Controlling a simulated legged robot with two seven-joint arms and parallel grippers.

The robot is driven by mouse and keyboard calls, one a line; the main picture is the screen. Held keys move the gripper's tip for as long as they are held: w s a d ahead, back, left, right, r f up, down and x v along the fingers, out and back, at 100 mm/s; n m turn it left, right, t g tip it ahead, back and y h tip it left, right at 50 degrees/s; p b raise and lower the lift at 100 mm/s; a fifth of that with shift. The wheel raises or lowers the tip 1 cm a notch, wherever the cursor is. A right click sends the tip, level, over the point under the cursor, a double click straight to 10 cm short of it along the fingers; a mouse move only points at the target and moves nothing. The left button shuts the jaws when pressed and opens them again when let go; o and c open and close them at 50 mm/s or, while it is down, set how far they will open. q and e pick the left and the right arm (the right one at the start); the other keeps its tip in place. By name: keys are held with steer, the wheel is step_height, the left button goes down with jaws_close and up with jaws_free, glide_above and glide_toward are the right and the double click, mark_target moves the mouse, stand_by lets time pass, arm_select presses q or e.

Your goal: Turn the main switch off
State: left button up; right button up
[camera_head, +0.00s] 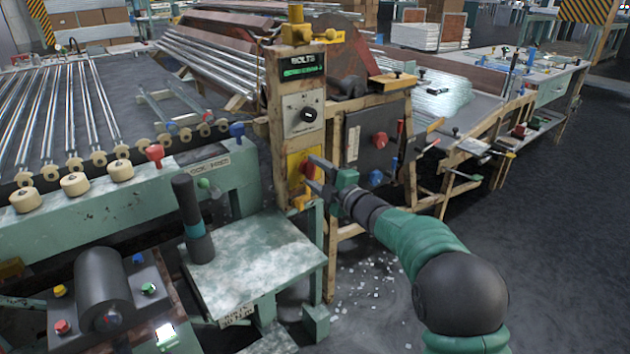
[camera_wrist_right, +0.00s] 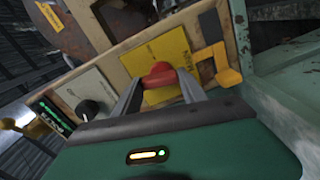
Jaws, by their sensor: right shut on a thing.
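The main switch is a red knob (camera_wrist_right: 158,75) on a yellow plate (camera_wrist_right: 165,52), low on the wooden control post (camera_head: 282,125). How far the knob is turned cannot be made out. My left gripper is not in view.
A black dial (camera_head: 308,114) on a pale plate and a lit green display (camera_head: 303,71) sit above on the post. A grey box with a red knob (camera_head: 380,139) stands to the right. A green table (camera_head: 255,255) is in front, left. Glass bits lie on the floor.

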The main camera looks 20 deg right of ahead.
steer(key=shift+a+f+n+b, duration=0.15)
steer(key=shift+f+n+b, duration=0.25)
steer(key=shift+n+b, duration=0.55)
steer(key=shift+n, duration=0.35)
steer(key=o, duration=1)
steer(key=shift+s, duration=0.1)
steer(key=shift+c, duration=0.2)
steer(key=o, duration=0.4)
steer(key=shift+r, duration=0.2)
steer(key=p+v, duration=0.4)
steer(key=v, duration=1.2)
steer(key=shift+s, duration=0.4)
steer(key=shift+d, duration=0.2)
